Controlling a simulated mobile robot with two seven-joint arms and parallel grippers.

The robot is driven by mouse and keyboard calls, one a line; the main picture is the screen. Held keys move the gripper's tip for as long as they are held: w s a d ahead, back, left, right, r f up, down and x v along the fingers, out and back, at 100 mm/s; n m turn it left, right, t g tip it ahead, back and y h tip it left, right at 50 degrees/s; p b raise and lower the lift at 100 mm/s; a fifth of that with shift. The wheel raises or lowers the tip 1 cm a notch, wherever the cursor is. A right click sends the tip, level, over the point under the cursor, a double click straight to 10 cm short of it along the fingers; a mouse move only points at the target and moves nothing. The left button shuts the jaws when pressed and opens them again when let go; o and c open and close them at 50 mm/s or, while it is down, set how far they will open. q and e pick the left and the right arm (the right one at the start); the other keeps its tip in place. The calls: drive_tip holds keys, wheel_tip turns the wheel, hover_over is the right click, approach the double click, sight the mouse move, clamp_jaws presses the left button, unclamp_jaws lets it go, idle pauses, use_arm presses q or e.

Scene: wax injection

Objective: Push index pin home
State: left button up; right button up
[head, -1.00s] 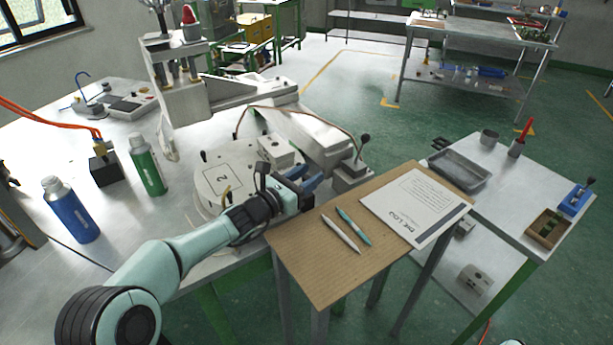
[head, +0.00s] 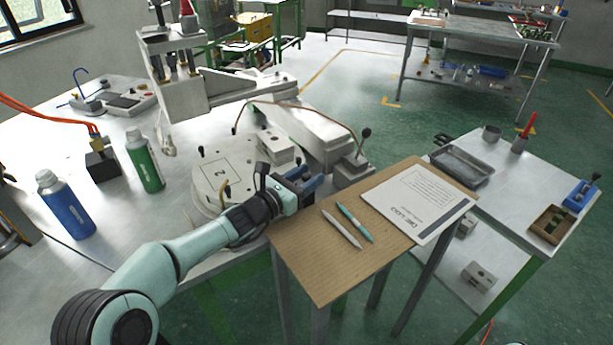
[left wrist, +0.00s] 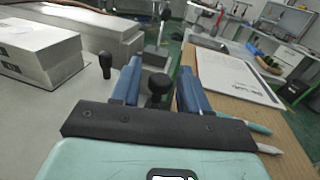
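My left gripper (head: 312,182) is at the right front edge of the round plate labelled 2 (head: 207,178). Its two blue fingers (left wrist: 157,82) are apart in the left wrist view. A black round knob (left wrist: 158,84), which may be the index pin's head, shows between the fingers in that view. I cannot tell whether it touches either finger. The fingers and wrist hide this knob in the head view. A second black knob (left wrist: 105,60) stands upright to the left of the fingers. My right gripper is not in view.
A lever with a black ball (head: 366,132) rises behind the gripper. A brown board (head: 325,270) with two pens and a printed sheet (head: 415,200) lies close on the right. A grey block (head: 275,148) sits on the plate. Blue (head: 66,205) and green (head: 146,162) bottles stand left.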

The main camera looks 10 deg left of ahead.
use_arm(q)
drive_tip(key=shift+r, duration=0.1)
drive_tip(key=b+v, duration=0.1)
drive_tip(key=v, duration=1.2)
drive_tip(key=shift+s+a, duration=0.15)
